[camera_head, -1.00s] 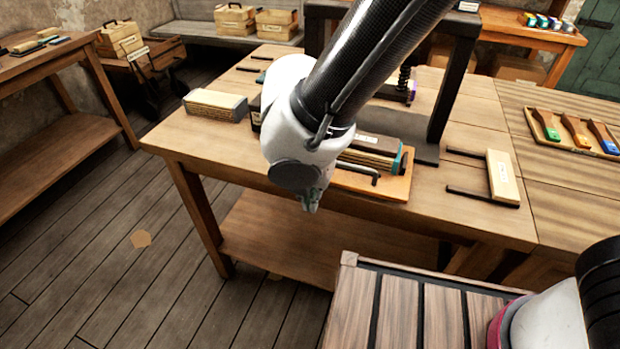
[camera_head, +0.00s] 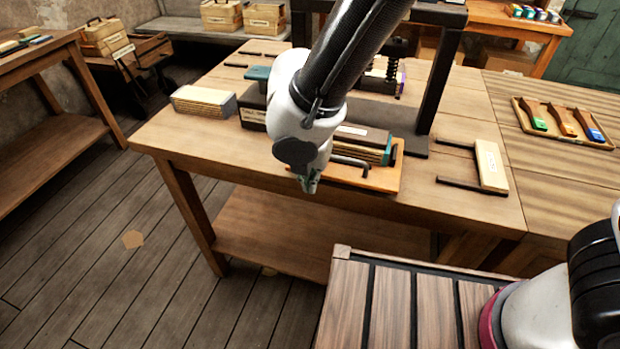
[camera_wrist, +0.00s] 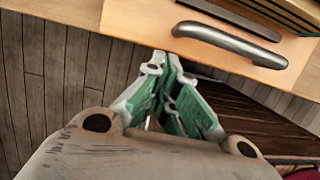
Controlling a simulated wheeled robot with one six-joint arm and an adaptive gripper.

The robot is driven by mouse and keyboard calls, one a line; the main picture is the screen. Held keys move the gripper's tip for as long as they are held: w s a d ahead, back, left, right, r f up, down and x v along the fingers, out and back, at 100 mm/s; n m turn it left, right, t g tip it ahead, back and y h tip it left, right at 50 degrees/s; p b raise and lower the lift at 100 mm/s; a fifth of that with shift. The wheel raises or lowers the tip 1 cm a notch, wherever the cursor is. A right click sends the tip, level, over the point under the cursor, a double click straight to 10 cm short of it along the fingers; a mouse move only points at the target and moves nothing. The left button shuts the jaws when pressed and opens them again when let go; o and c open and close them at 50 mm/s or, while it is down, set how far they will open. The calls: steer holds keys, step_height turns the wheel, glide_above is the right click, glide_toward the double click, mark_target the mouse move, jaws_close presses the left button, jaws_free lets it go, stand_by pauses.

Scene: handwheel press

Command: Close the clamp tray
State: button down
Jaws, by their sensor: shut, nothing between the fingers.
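The clamp tray (camera_head: 383,180) is an orange-brown wooden board at the front of the press on the workbench. It carries a stack of boards (camera_head: 368,146) and has a dark bar handle (camera_head: 350,161). In the wrist view the tray's front edge (camera_wrist: 140,22) and metal handle (camera_wrist: 228,43) are close ahead. My gripper (camera_head: 309,186) hangs at the bench's front edge, left of the handle. In the wrist view its green fingers (camera_wrist: 168,62) are together and empty, just short of the handle's left end. My arm hides part of the tray and press.
The black press frame (camera_head: 441,85) stands behind the tray. A tray of colored-tipped tools (camera_head: 563,124) is at far right. Open floor lies left.

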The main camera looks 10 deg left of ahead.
steer(key=w, duration=0.5)
steer(key=w+d, duration=0.1)
steer(key=w, duration=1.1)
steer(key=shift+d, duration=0.15)
